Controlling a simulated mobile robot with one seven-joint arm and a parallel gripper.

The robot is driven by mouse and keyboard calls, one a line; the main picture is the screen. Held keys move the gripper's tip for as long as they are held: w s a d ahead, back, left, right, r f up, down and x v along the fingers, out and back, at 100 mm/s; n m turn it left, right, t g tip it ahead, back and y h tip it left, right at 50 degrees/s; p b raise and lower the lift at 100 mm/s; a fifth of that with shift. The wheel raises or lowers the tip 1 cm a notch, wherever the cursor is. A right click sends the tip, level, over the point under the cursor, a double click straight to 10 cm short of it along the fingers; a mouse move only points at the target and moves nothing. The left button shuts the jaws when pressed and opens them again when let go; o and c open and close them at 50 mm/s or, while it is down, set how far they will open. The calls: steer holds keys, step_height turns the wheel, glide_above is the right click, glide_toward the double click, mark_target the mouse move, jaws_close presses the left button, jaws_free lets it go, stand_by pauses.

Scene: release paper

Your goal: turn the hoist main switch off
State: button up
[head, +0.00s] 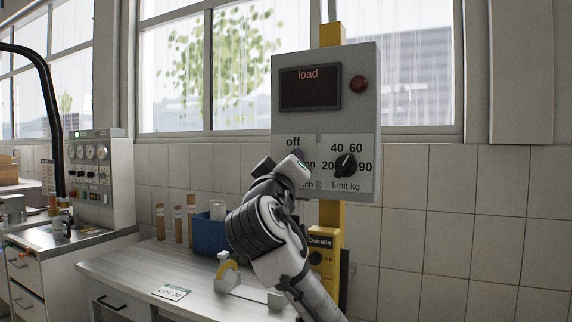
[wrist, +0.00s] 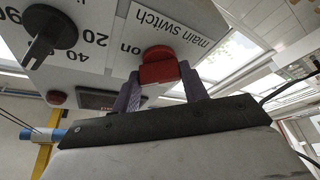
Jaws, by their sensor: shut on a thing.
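The hoist control box (head: 361,120) is a grey panel on a yellow post. Its main switch is hidden behind my gripper (head: 275,166) in the head view; the "off" label shows above it and part of "on" to its right. In the wrist view, the red main switch (wrist: 158,66) sits between the two fingers of my gripper (wrist: 160,82), which is shut on it. The "on" and "main switch" labels show beside it. I cannot tell exactly which way the switch handle points.
Above are a load display (head: 310,88) and a red lamp (head: 359,84). A blue bin (head: 208,235) and brown tubes (head: 177,222) stand on the bench (head: 135,272) below.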

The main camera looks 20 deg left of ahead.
steer(key=shift+r+n+g+y+p, duration=0.1)
steer(key=shift+n+g+y+p, duration=0.15)
steer(key=shift+n+g+p, duration=1.1)
steer(key=shift+n+y+p, duration=0.3)
steer(key=shift+n+p, duration=0.3)
steer(key=shift+n, duration=1.7)
steer(key=shift+r+n+g+y+p, duration=0.1)
steer(key=shift+n+g+y+p, duration=0.15)
steer(key=shift+n+g+p, duration=1.1)
steer(key=shift+f+n+t+b, duration=0.1)
steer(key=shift+n+t+b, duration=0.2)
steer(key=shift+n+t, duration=0.4)
steer(key=o, duration=1)
steer(key=b+v, duration=0.4)
steer(key=v, duration=1)
steer(key=shift+a, duration=0.15)
